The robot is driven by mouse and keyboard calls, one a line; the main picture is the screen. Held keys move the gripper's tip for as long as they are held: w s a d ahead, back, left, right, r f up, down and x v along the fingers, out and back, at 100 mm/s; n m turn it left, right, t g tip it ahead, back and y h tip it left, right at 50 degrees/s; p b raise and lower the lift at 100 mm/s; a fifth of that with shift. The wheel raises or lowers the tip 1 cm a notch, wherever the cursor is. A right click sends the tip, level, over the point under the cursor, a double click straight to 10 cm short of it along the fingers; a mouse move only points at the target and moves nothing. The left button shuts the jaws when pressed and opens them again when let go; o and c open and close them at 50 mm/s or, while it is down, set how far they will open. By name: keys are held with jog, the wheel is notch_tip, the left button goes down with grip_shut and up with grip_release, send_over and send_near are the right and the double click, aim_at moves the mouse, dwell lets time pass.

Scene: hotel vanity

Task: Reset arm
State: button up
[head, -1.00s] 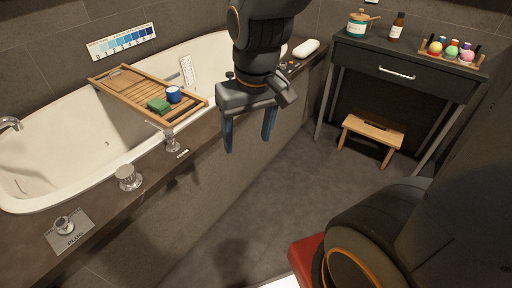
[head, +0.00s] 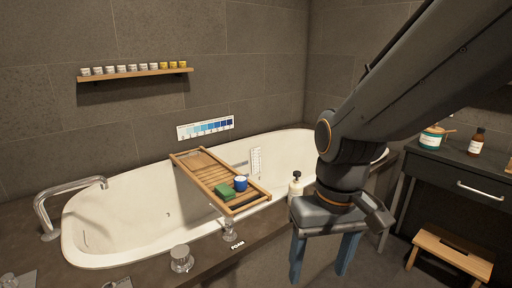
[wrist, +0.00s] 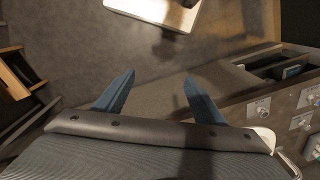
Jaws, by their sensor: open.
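My gripper (head: 322,258) hangs pointing down in front of the tub's right end in the head view. Its two blue fingers are apart with nothing between them. In the wrist view my gripper (wrist: 158,92) is also open and empty, above the dark floor. My arm reaches in from the upper right of the head view.
A pump bottle (head: 296,186) stands behind my gripper. A black vanity (head: 455,180) and wooden stool (head: 452,252) are right. A shelf (head: 135,74) holds several jars.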

jog(key=d+r+m+p, duration=0.1)
jog(key=d+r+p, duration=0.5)
jog(key=p, duration=0.7)
jog(key=shift+s+d+r+m+h, duration=0.25)
jog(key=shift+r+m+h, duration=0.05)
jog(key=shift+r+m, duration=0.1)
jog(key=shift+c, duration=0.3)
